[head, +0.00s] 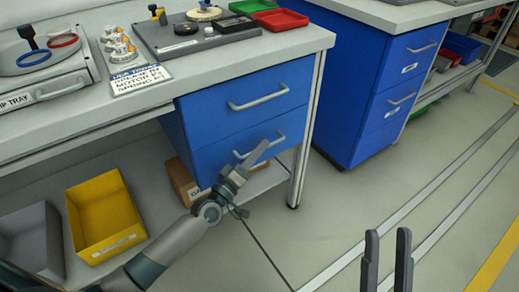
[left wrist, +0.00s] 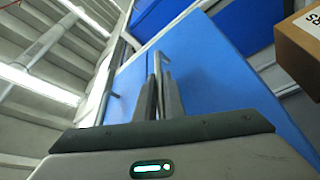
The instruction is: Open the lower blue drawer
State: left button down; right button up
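The blue drawer unit under the bench has an upper drawer (head: 225,98) and a lower drawer (head: 222,150), each with a grey bar handle. The lower drawer's front looks about flush with the upper one. My left gripper (head: 258,152) is at the lower drawer's handle (head: 280,138) and covers its middle part. In the left wrist view the fingers (left wrist: 160,98) are close together, with the handle bar (left wrist: 158,66) between them; they look shut on it. My right gripper (head: 387,262) is open and empty over the floor at the lower right.
A yellow bin (head: 103,215), a grey bin (head: 30,238) and a cardboard box (head: 182,180) stand on the shelf below the bench. The box also shows in the left wrist view (left wrist: 300,50). A bench leg (head: 308,130) is right of the drawers. Floor in front is clear.

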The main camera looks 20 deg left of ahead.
pick_arm(q)
jog(key=shift+s+d, duration=0.1)
jog(key=shift+d, duration=0.05)
